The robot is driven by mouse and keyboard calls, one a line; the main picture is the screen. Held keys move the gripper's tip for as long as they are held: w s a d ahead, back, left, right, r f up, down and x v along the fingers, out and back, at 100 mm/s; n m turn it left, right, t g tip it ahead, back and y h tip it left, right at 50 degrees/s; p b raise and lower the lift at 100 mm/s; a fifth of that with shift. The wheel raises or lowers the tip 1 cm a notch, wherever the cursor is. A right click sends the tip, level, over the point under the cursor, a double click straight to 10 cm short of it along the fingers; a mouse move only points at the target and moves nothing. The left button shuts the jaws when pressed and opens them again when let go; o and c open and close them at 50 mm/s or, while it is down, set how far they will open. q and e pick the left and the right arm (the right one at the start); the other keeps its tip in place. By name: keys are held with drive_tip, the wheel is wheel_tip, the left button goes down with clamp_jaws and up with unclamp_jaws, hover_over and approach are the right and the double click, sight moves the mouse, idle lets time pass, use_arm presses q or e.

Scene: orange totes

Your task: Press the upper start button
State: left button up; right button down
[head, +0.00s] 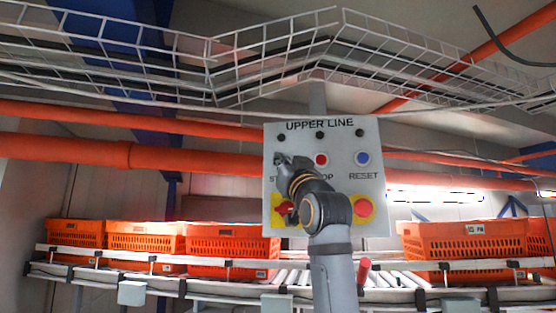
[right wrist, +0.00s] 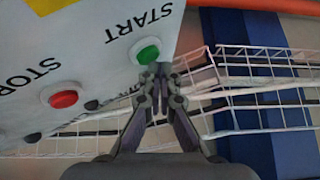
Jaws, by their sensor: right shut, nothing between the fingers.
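The grey control panel (head: 340,138) labelled UPPER LINE hangs ahead in the head view. Its green START button (right wrist: 148,52) shows in the right wrist view; in the head view my right arm hides it. My right gripper (head: 282,160) is at the panel's left side, over the START label. In the right wrist view its shut, empty fingertips (right wrist: 161,72) are right beside the green button's edge. I cannot tell whether they touch it. My left gripper is not in view.
A red STOP button (head: 321,159) and blue RESET button (head: 362,158) sit to the right. A red-on-yellow knob (head: 364,208) and a red switch (head: 284,211) are lower. Orange totes (head: 232,246) stand on a conveyor behind. A wire cable tray (head: 270,60) runs overhead.

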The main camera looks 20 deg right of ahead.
drive_tip(key=shift+w+d+p, duration=0.25)
drive_tip(key=shift+w+p, duration=0.1)
drive_tip(key=shift+w, duration=0.05)
idle(0.9)
idle(0.4)
drive_tip(key=shift+s+a+b, duration=0.45)
drive_tip(key=shift+s+b, duration=0.05)
drive_tip(key=shift+s, duration=0.15)
drive_tip(key=shift+s+f, duration=0.1)
drive_tip(key=shift+s, duration=0.05)
